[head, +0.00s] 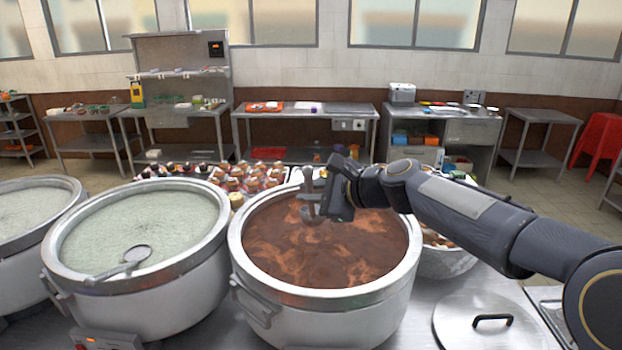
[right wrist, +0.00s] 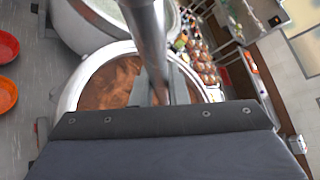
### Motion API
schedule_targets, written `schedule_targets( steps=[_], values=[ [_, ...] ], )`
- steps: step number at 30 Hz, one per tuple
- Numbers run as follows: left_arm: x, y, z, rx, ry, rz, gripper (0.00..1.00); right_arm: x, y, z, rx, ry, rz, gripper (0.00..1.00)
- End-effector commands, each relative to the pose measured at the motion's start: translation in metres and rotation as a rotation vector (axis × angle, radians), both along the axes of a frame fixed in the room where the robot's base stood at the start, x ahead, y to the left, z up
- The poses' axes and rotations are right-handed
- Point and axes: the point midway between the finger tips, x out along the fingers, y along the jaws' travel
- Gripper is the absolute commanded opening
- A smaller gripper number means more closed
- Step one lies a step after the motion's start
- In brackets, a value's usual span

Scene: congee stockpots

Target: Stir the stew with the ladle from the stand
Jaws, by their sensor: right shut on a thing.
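The stew is a red-brown liquid (head: 325,262) in the large metal pot (head: 239,262) at the middle of the head view; it also shows in the right wrist view (right wrist: 108,84). My right gripper (head: 318,200) is over the far part of this pot, reaching in from the right. It is shut on a metal handle, which I take for the ladle (right wrist: 146,35); it runs up through the right wrist view. The ladle's lower end is hidden, so I cannot tell how deep it sits. My left gripper is out of view. I cannot make out the stand.
A pot of pale congee (head: 140,225) stands close on the left, with another ladle (head: 125,262) lying in it. A further pot (head: 30,215) is at the far left. A lid (head: 475,325) lies on the counter at the right. Several small food items (head: 260,178) sit behind the pots.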

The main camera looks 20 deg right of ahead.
Motion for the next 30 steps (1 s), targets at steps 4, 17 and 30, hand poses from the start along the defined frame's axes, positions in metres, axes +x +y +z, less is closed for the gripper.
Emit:
schedule_targets(
  steps=[4,17,30],
  values=[
    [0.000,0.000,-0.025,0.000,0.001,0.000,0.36,0.000,0.000,-0.027,-0.002,-0.002,0.000,0.00],
    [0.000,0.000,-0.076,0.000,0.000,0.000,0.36,0.000,0.000,-0.082,0.000,-0.001,0.001,0.00],
    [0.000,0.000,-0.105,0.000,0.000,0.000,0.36,0.000,0.000,-0.114,-0.001,-0.002,0.001,0.00]
  ],
)
